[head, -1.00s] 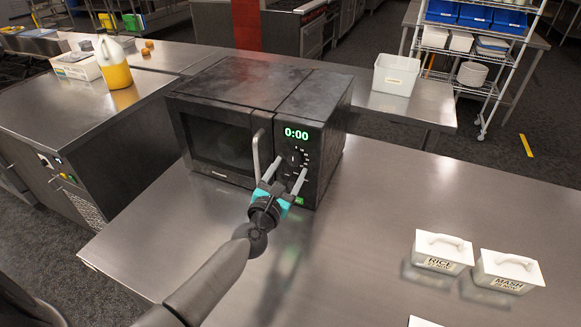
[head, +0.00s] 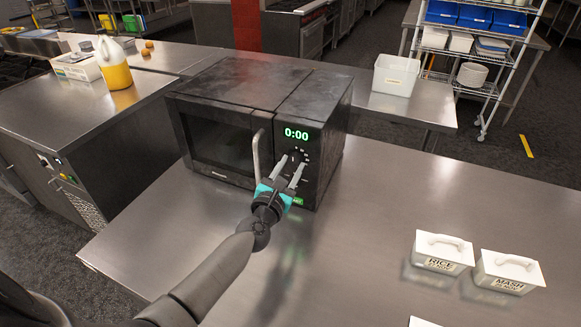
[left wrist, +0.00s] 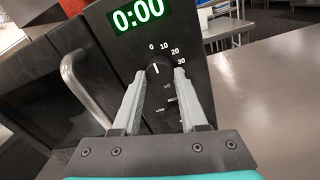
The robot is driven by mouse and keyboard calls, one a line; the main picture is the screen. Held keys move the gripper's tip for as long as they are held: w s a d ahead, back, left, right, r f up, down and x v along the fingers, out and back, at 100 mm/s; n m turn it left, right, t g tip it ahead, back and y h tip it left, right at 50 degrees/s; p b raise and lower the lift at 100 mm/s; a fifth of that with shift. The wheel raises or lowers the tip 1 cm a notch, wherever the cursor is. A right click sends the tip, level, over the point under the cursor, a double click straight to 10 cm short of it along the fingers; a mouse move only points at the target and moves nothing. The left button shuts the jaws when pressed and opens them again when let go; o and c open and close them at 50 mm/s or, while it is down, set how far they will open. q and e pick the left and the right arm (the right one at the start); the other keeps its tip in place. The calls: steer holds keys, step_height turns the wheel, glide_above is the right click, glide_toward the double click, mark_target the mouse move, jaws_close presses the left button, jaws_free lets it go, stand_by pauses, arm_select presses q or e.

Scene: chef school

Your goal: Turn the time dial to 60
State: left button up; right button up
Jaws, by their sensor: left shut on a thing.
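The black microwave (head: 225,105) stands on the steel table with its door closed. Its green display (head: 296,134) reads 0:00, as it also does in the left wrist view (left wrist: 138,12). The time dial (left wrist: 157,71) is a dark round knob below the display, with 0, 10, 20 and 30 marked around its upper right. Its white pointer line points up, near 0. My left gripper (left wrist: 155,84) is shut on the dial, one finger on each side; in the head view (head: 297,166) its fingers reach the control panel. The fingers partly hide the lower markings. My right gripper is not in view.
The vertical door handle (head: 257,155) is close to the left of my left gripper. Two white lidded boxes, rice (head: 440,254) and mash (head: 506,271), stand at the right. The steel table (head: 385,190) between them and the microwave is clear.

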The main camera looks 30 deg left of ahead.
arm_select(q)
jaws_close()
